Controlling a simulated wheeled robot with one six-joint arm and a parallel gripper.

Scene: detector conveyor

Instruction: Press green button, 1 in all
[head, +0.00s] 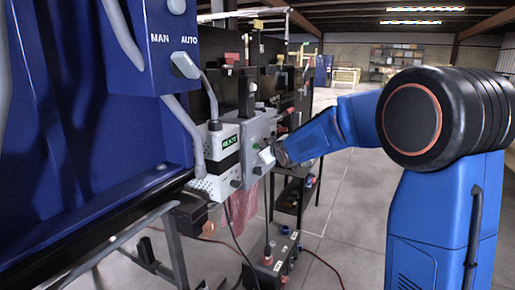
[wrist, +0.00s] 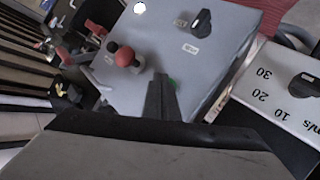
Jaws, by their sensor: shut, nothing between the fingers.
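A red knob (wrist: 125,57), a black rotary knob (wrist: 202,22) and a round white button (wrist: 140,7) share the box face. A white dial unit (wrist: 285,90) is at right. In the head view, a meter with a green display (head: 229,141) stands left of the box.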

